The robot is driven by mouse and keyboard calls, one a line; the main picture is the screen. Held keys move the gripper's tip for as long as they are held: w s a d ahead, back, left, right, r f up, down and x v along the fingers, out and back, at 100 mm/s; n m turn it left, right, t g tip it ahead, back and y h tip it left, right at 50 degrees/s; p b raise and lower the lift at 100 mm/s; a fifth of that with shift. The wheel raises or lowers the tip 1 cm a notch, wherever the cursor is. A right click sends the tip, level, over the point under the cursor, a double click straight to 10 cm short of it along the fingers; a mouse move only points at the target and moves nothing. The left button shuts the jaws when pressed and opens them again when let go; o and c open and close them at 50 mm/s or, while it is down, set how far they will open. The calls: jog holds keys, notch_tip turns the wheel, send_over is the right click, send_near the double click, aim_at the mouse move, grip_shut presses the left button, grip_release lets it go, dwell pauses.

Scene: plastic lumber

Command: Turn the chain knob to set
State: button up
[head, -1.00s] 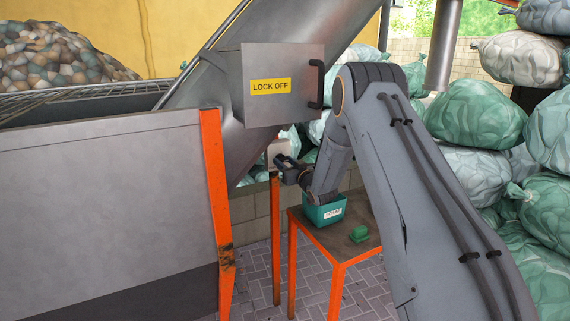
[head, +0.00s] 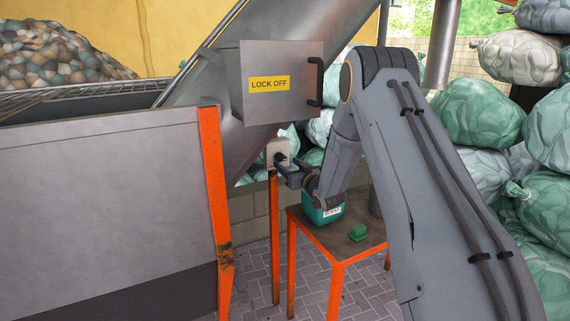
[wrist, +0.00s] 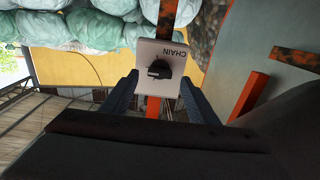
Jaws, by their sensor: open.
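The chain knob (wrist: 159,69) is a black round knob with a raised grip bar, on a pale grey box (wrist: 172,84) lettered CHAIN, upside down in the wrist view. No set mark is readable. In the head view the box (head: 271,148) sits on top of an orange post, and the knob is small and dark beside my fingers. My gripper (wrist: 158,92) is open and empty, one finger on each side of the knob in the wrist view, and I see no contact. In the head view my gripper (head: 281,167) is close in front of the box.
A grey LOCK OFF box (head: 283,105) with a black handle hangs above. A large grey hopper (head: 100,190) stands left; stacked bags (head: 480,110) fill the right.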

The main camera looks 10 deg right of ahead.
jog(key=v, duration=0.3)
jog(key=shift+s+d, duration=0.1)
jog(key=shift+s, duration=0.3)
jog(key=s+f+m+g+h, duration=0.2)
jog(key=s+g, duration=0.7)
jog(key=s, duration=1.1)
jog(key=f+h, duration=0.1)
jog(key=h, duration=0.1)
jog(key=shift+s+h, duration=0.2)
jog(key=shift+h, duration=0.2)
jog(key=s+a+g, duration=0.1)
jog(key=s+g, duration=0.1)
jog(key=s, duration=0.7)
jog(key=s+a+g, duration=0.1)
jog(key=s+g, duration=0.2)
jog(key=s, duration=0.7)
jog(key=s+a+m+g, duration=0.1)
jog(key=s+a+g, duration=0.1)
jog(key=s, duration=0.8)
jog(key=shift+s+f+g+p, duration=0.1)
jog(key=shift+g+p, duration=0.3)
jog(key=shift+g, duration=0.3)
jog(key=shift+c, duration=0.4)
